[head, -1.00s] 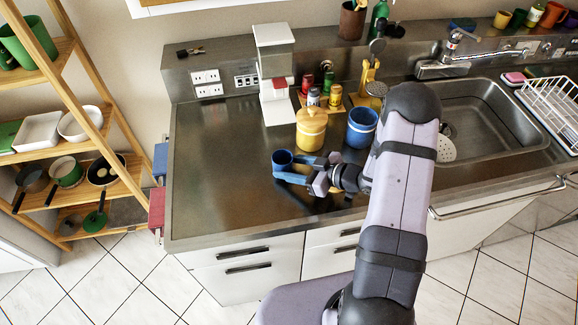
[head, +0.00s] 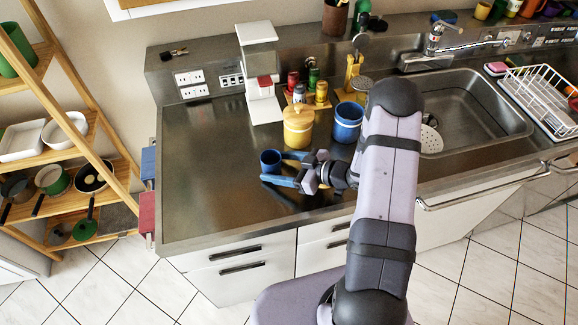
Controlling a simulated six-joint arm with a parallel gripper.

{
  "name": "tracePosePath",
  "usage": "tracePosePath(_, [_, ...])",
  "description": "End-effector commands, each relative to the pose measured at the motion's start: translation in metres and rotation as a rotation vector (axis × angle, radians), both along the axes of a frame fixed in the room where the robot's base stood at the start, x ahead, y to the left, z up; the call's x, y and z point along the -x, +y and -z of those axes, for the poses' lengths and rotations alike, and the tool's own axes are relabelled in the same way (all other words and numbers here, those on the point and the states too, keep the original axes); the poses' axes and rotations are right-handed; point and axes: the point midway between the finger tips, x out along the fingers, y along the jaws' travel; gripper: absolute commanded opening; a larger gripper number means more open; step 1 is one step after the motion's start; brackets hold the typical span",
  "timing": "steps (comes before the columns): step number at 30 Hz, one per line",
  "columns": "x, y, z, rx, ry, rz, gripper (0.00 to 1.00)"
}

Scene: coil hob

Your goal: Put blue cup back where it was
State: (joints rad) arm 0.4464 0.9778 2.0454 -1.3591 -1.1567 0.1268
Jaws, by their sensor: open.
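The small blue cup (head: 270,160) stands upright on the steel counter, left of and in front of the yellow lidded canister. My gripper (head: 272,168) reaches in from the right, low over the counter. Its blue fingers are spread apart, with the cup at their tips. The near finger passes in front of the cup's base. The far finger ends close to the cup's right side. I cannot tell whether either finger touches it.
The yellow canister (head: 298,127) and a larger blue container (head: 348,122) stand behind my gripper. A white machine (head: 259,75) and spice jars (head: 299,93) stand further back. The counter (head: 205,180) is clear to the left. The sink (head: 470,105) is at right.

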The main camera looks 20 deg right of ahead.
Motion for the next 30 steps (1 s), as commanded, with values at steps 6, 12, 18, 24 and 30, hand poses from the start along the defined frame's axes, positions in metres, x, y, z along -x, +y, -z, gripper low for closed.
tracePosePath(6, [0.01,-0.015,-0.008,0.0,-0.002,0.004,0.63])
tracePosePath(12, [0.031,-0.04,-0.021,0.001,-0.003,0.005,0.63])
tracePosePath(18, [0.053,-0.064,-0.034,0.002,-0.002,0.005,0.63])
tracePosePath(24, [0.067,-0.08,-0.043,0.0,-0.002,0.001,0.63])
tracePosePath(30, [0.072,-0.085,-0.047,-0.001,0.001,0.0,0.63])
